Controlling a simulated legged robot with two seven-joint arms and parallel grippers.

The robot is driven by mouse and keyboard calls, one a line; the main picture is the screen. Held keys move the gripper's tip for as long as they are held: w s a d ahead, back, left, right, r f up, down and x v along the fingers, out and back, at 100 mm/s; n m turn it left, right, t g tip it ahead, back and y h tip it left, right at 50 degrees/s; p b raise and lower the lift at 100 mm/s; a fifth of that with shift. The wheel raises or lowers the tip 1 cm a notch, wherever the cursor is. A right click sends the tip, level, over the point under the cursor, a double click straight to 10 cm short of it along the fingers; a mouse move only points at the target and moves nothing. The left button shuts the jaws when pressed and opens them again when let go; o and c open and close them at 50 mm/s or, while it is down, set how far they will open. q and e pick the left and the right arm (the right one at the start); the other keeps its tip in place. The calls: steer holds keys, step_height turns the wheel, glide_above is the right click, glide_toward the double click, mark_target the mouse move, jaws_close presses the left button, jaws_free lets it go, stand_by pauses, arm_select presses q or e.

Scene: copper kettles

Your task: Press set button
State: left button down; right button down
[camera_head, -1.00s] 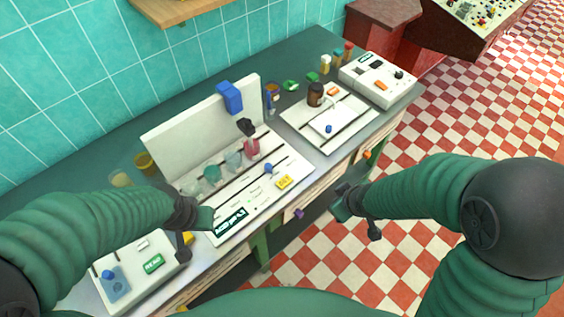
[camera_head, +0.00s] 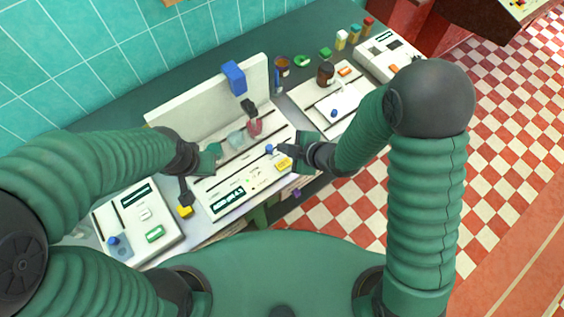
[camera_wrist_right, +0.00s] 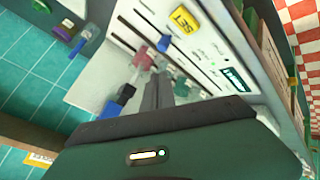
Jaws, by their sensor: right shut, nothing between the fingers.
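The yellow set button (camera_head: 284,164) is on the front right of the white middle machine (camera_head: 206,196). The right wrist view shows its SET label (camera_wrist_right: 184,19) clearly. My right gripper (camera_head: 287,149) is shut and empty, just above and behind the button in the head view. In the right wrist view its closed fingers (camera_wrist_right: 157,92) point toward the panel, with the button beyond them, up and to the right. I cannot tell the exact height gap. My left gripper (camera_head: 197,180) has its fingers apart over the left end of the middle machine.
A blue knob (camera_head: 269,149) sits close to my right fingers. A raised white back panel with a blue block (camera_head: 234,78) stands behind. A brown jar (camera_head: 325,74) stands on the machine to the right. Another white machine with a green button (camera_head: 155,233) is at left.

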mark_target(286, 166)
steer(key=f+b, duration=0.4)
steer(key=f, duration=0.1)
steer(key=f+b, duration=0.2)
steer(key=f, duration=0.1)
steer(key=shift+w+d+f+b, duration=0.1)
steer(key=shift+d+b, duration=0.2)
steer(key=shift+a+f, duration=0.1)
steer(key=shift+f, duration=0.15)
steer(key=shift+w, duration=0.1)
stand_by(1.2)
steer(key=shift+f+b, duration=0.3)
steer(key=shift+b, duration=0.2)
